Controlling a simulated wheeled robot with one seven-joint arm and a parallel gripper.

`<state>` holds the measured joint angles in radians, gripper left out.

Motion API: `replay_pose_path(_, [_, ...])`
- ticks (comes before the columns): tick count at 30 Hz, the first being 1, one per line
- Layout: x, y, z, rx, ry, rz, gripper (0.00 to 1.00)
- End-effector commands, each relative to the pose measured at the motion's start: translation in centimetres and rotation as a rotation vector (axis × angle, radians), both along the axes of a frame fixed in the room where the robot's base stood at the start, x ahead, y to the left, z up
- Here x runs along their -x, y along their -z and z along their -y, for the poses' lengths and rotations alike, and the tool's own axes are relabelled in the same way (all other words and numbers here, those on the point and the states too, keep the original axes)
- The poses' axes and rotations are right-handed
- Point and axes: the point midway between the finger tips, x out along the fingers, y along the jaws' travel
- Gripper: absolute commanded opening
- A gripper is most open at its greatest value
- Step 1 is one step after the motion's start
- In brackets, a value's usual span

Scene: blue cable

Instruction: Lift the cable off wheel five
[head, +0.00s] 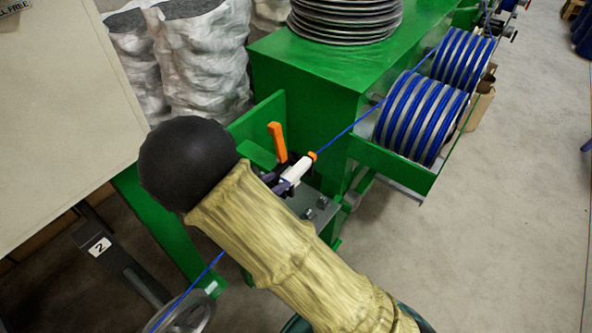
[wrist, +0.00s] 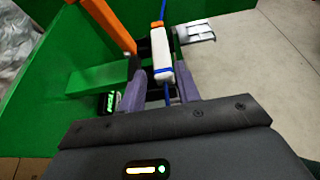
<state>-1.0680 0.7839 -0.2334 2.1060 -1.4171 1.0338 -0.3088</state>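The blue cable (head: 348,130) runs from the spools down to a white block with an orange end (head: 296,171), passes behind my arm and reappears at lower left (head: 213,264). There it meets a grey wheel (head: 190,314), cut by the picture edge. I cannot tell which wheel is number five. In the wrist view, my gripper (wrist: 160,92) has its two fingers apart, on either side of the lower white block (wrist: 161,58). The cable (wrist: 167,94) shows between the fingers, which are not closed on it.
An orange lever (head: 277,142) stands beside the white block on the green machine (head: 310,70). Blue-wound spools (head: 425,115) are at right. A beige panel (head: 70,100) fills the left. A "2" label (head: 99,246) is at lower left.

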Motion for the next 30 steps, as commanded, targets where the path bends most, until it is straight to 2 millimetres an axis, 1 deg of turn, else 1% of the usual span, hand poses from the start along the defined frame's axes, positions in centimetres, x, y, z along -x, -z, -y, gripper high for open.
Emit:
replay_pose_path(1, [-0.7, 0.2, 0.7, 0.003, 0.005, -0.001, 0.33])
replay_pose_path(3, [-1.5, 0.7, 1.3, 0.003, 0.004, -0.001, 0.33])
replay_pose_path(6, [-2.4, 1.2, 2.0, 0.002, 0.002, -0.001, 0.33])
replay_pose_path(9, [-2.7, 1.4, 2.2, 0.000, 0.001, 0.000, 0.33])
replay_pose_path(17, [-2.8, 1.5, 2.2, 0.000, 0.001, 0.000, 0.33])
replay_pose_path(20, [-3.1, 1.5, 2.5, 0.001, 0.003, -0.001, 0.33])
replay_pose_path(25, [-4.7, 2.0, 3.9, 0.003, 0.005, -0.001, 0.33])
replay_pose_path(30, [-6.3, 3.0, 5.1, 0.002, 0.002, -0.001, 0.33])
